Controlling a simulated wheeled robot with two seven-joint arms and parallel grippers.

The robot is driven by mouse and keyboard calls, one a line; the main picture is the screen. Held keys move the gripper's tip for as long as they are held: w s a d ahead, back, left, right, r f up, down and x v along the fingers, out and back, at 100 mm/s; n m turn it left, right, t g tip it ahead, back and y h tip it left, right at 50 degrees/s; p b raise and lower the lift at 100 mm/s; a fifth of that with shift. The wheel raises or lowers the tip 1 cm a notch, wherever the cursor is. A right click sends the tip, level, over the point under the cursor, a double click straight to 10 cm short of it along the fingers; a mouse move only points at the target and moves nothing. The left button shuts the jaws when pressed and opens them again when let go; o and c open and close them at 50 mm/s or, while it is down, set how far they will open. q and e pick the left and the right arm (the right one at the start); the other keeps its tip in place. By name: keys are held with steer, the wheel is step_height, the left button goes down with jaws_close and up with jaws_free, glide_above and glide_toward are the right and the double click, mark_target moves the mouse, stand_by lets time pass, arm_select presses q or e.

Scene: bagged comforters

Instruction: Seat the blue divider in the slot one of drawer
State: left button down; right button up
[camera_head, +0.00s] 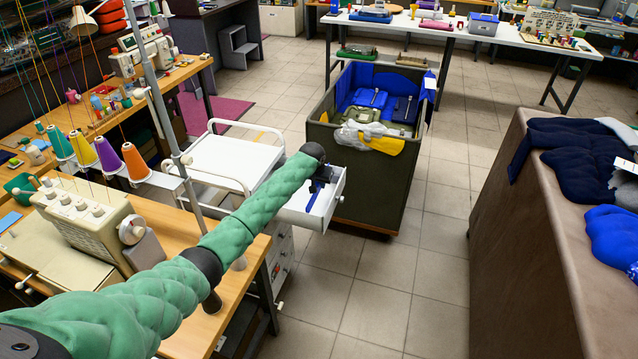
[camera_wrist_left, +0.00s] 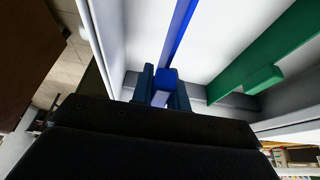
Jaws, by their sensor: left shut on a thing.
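The white drawer (camera_head: 335,196) is pulled out from the white cabinet in the head view. My left gripper (camera_head: 318,182) is over the drawer, with my green-sleeved arm reaching in from the left. In the left wrist view, my left gripper (camera_wrist_left: 161,88) is shut on the blue divider (camera_wrist_left: 180,38) by its tab. The blue divider stretches away from the fingers inside the white drawer (camera_wrist_left: 135,40). A green divider (camera_wrist_left: 245,82) with its own tab stands to its right in that view. The slots under the blue divider are hidden. My right gripper is not in view.
A dark green bin (camera_head: 385,170) with blue, clear and yellow bagged things stands just behind the drawer. The sewing table (camera_head: 180,225) is on the left. A brown surface with dark and blue bundles (camera_head: 570,150) is on the right. The tiled floor (camera_head: 400,290) in front is clear.

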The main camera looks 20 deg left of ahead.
mark_target(319, 189)
arm_select(q)
steer(key=shift+f+b, duration=0.85)
steer(key=shift+f, duration=1.3)
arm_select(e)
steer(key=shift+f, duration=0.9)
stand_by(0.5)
arm_select(q)
steer(key=c, duration=0.7)
jaws_free()
steer(key=shift+o, duration=0.2)
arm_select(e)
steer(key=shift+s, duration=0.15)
arm_select(q)
steer(key=shift+s+r+p, duration=0.15)
steer(key=shift+r+p, duration=0.3)
steer(key=shift+p, duration=0.05)
steer(key=shift+r, duration=0.2)
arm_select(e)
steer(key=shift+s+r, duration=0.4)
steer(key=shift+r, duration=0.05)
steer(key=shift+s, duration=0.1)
